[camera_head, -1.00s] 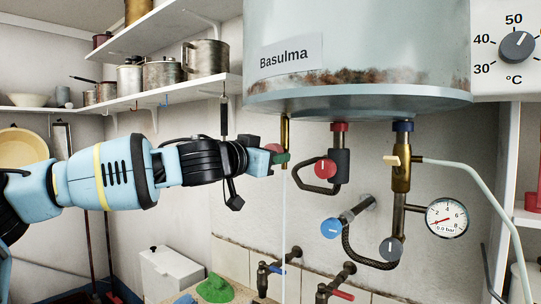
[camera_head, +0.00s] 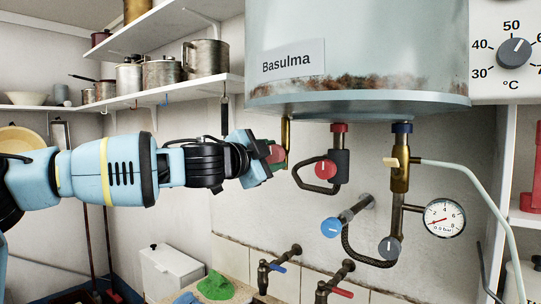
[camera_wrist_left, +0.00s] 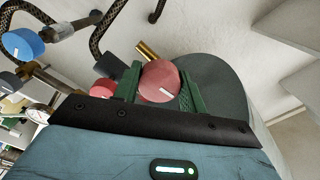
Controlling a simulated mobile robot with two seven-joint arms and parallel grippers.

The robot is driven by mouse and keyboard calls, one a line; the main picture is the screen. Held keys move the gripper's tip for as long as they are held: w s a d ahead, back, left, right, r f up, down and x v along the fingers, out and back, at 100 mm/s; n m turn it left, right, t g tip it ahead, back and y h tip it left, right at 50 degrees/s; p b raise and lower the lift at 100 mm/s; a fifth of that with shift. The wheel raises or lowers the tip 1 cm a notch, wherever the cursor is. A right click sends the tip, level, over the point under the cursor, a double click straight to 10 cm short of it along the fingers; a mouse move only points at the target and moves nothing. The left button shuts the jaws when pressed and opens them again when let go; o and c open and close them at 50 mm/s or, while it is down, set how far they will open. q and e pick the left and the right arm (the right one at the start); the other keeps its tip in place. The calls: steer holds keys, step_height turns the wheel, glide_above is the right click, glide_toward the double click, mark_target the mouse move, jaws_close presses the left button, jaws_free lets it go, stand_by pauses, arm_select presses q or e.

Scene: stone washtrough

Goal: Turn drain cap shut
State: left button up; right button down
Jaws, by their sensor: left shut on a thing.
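The drain cap is a round red knob (camera_head: 277,154) with a white mark, at the foot of a brass drain pipe (camera_head: 286,131) under the boiler. My left gripper (camera_head: 272,160) reaches it from the left and is shut on it. In the left wrist view the red cap (camera_wrist_left: 160,81) sits between the two green fingers of my left gripper (camera_wrist_left: 161,90), with its white mark slanting. No water stream shows below the pipe now. My right gripper is not in view.
The boiler (camera_head: 355,60) hangs just above the gripper. To the right are another red knob (camera_head: 325,169), a blue knob (camera_head: 331,228), a grey knob (camera_head: 389,248) and a pressure gauge (camera_head: 444,218). Shelves with pots (camera_head: 162,76) are at left. Taps (camera_head: 275,270) stand below.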

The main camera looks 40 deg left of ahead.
arm_select(q)
steer(key=shift+m, duration=0.5)
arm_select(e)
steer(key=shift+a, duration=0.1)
arm_select(q)
steer(key=o, duration=1)
steer(key=shift+c, duration=0.2)
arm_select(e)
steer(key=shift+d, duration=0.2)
arm_select(q)
steer(key=s+p, duration=0.2)
steer(key=s, duration=0.5)
steer(key=shift+s+d, duration=0.4)
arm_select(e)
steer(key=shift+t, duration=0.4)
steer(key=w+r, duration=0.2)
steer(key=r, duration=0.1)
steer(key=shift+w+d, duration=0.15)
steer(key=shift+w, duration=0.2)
